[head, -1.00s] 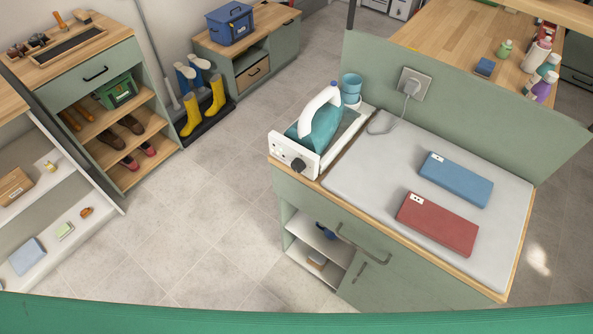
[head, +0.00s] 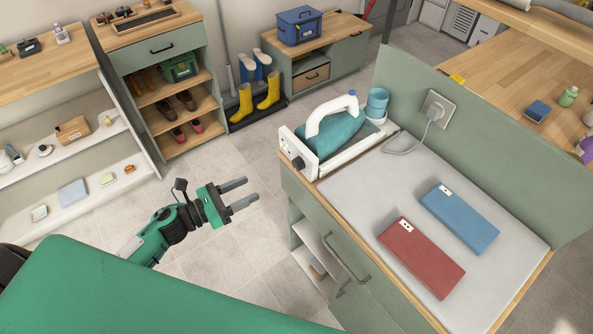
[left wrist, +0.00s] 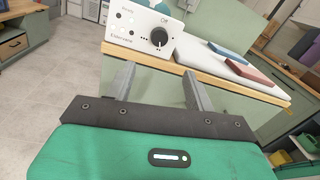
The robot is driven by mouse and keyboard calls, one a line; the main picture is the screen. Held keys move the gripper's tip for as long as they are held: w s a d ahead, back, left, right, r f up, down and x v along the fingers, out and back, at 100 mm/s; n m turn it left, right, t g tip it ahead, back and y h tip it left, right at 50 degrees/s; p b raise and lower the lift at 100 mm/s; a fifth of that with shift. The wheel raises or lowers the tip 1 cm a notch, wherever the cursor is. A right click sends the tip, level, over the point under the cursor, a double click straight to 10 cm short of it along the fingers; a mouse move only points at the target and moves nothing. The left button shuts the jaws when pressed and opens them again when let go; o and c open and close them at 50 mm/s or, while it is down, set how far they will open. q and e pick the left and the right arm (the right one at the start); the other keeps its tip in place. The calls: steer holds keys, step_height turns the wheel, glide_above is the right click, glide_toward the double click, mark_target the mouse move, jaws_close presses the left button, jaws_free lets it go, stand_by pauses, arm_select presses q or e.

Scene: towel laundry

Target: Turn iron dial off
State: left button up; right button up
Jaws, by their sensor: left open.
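The iron station (head: 335,138) stands at the left end of the ironing counter in the head view, with a teal iron (head: 330,131) with a white handle resting on it. Its black dial (head: 298,163) is on the white front panel. In the left wrist view the dial (left wrist: 159,37) shows closer, with the word "Off" above it and other labels to its left. My left gripper (head: 247,192) is open and empty, left of the counter and apart from the dial. In the left wrist view its fingers (left wrist: 158,84) point toward the panel, below the dial. My right gripper is not in view.
A red folded towel (head: 421,257) and a blue one (head: 460,218) lie on the grey ironing pad (head: 350,190). A cord runs to the wall socket (head: 437,107). Open floor lies left of the counter.

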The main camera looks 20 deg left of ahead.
mark_target(295, 166)
arm_select(q)
steer(key=p+x, duration=0.5)
steer(key=x, duration=0.7)
steer(key=shift+w+d+r, duration=0.1)
steer(key=shift+w, duration=0.1)
steer(key=shift+w+d, duration=0.4)
steer(key=shift+d, duration=0.05)
steer(key=shift+c, duration=0.4)
steer(key=c, duration=0.9)
